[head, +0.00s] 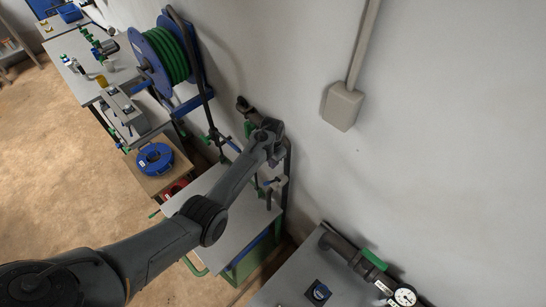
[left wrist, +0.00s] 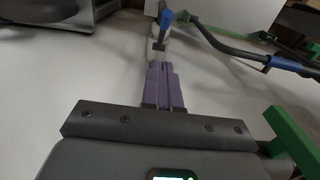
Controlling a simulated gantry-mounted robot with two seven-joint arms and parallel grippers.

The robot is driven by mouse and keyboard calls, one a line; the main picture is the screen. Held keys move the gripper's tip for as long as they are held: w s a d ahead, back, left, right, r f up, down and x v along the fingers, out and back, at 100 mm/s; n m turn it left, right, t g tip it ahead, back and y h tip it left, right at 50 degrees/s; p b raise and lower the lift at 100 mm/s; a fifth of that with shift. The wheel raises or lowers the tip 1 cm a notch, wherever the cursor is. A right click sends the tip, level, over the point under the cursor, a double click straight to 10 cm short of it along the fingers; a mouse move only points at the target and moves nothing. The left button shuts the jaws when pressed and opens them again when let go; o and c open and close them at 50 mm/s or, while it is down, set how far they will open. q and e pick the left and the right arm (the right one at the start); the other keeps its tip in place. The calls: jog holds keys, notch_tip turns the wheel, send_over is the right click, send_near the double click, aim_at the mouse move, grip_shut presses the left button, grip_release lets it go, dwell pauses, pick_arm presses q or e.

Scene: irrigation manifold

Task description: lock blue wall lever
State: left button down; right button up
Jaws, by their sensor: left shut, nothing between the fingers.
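My left arm crosses the head view from the lower left to the wall. Its fingers are too small and covered there to make out clearly. In the left wrist view my left gripper (left wrist: 164,68) has its purple fingers shut together, with nothing between them. A small lever with a blue tip (left wrist: 166,17) stands just past the fingertips, close to their line. It looks apart from them, but its base is partly hidden by the fingers, so I cannot tell about contact. In the head view I cannot single out this lever. My right gripper is not in view.
In the left wrist view a dark bent pipe with a blue sleeve (left wrist: 288,64) runs at the right, near a green bar (left wrist: 291,138). In the head view a hose reel (head: 168,55) hangs on the wall, and a grey bench (head: 292,272) with a gauge (head: 405,297) stands at the lower right.

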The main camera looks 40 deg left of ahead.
pick_arm(q)
notch_tip(320, 180, down, 5)
jog(key=b, duration=0.5)
jog(key=shift+f, duration=0.15)
jog(key=shift+f+b, duration=0.25)
jog(key=shift+b, duration=0.1)
jog(key=shift+s+a+f, duration=0.1)
jog(key=shift+s+f, duration=0.8)
jog(key=shift+f, duration=0.05)
jog(key=shift+s+f, duration=0.2)
jog(key=shift+f, duration=0.05)
